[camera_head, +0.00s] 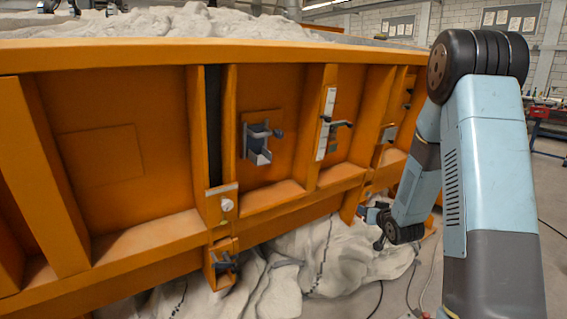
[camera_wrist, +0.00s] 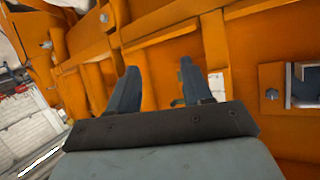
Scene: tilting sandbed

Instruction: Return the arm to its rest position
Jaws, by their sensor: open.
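My arm (camera_head: 420,180) is on the right of the head view, bent, with its lower links hanging in front of the orange sandbed's side wall (camera_head: 165,150). In the wrist view my gripper (camera_wrist: 158,72) is open, its two blue-grey fingers apart with nothing between them. The fingers point toward the orange ribbed wall (camera_wrist: 165,70), which looks tilted there. In the head view the end of my arm is small and low by the wall's right part; its fingers are hard to make out, and I cannot tell the exact gap to the wall.
The wall carries a grey bracket (camera_head: 257,145), a white scale strip with a lever (camera_head: 326,124) and a lower latch (camera_head: 222,265). Cables run over the floor at the lower right. Open floor (camera_head: 545,190) shows right of my arm.

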